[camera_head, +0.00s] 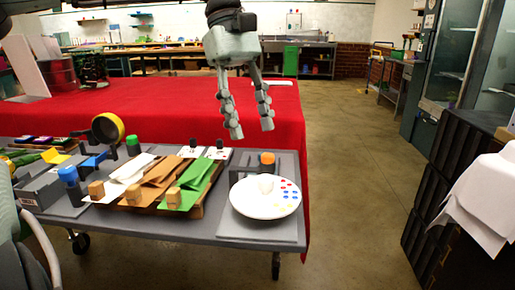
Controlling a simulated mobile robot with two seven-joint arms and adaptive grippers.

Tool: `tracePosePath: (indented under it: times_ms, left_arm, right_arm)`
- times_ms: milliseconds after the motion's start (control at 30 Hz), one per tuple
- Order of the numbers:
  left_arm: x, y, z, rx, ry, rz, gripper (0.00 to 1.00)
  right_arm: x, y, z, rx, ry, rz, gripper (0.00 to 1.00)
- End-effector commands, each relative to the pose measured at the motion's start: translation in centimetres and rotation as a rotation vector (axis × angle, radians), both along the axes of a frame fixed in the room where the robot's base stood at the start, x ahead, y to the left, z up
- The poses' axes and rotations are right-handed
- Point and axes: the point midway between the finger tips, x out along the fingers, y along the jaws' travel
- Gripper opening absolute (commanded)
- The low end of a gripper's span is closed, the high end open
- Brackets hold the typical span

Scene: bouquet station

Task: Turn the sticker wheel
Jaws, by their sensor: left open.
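The sticker wheel (246,203) is a white disc with several coloured dots along its right side. It lies on a grey plate at the right end of the grey cart top, with a small white knob (265,184) near its middle. My left gripper (251,128) hangs down from the top of the view, fingers apart with nothing between them. In the picture it is above and slightly left of the wheel, apart from it, in front of the red cloth. My right gripper is not in view.
An orange-topped dark piece (267,161) stands just behind the wheel. Left of it lie green (192,184), brown (160,170) and white sheets with small wooden blocks. A yellow tape roll (108,128) stands further left. Black crates (455,190) stand right, beyond open floor.

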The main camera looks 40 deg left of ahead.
Motion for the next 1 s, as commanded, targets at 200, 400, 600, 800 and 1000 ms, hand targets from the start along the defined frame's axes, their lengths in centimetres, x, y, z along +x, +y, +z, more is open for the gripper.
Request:
tracePosePath:
  times_ms: [200, 400, 600, 800, 1000]
  left_arm:
    - [0.3, 0.9, 2.3, 0.001, 0.000, 0.001, 0.46]
    - [0.3, 1.1, 2.7, 0.000, 0.001, -0.001, 0.46]
    - [0.3, 1.1, 2.7, 0.000, 0.001, 0.000, 0.46]
    - [0.3, 1.1, 2.6, 0.000, 0.001, 0.000, 0.46]
    - [0.3, 1.1, 2.6, 0.000, 0.001, 0.000, 0.46]
  right_arm:
    - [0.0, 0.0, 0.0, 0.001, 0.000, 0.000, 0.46]
    - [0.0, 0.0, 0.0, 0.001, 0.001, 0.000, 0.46]
    - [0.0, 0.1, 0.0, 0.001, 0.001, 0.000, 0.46]
    - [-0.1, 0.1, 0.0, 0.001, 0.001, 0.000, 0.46]
    - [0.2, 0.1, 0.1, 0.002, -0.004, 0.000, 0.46]
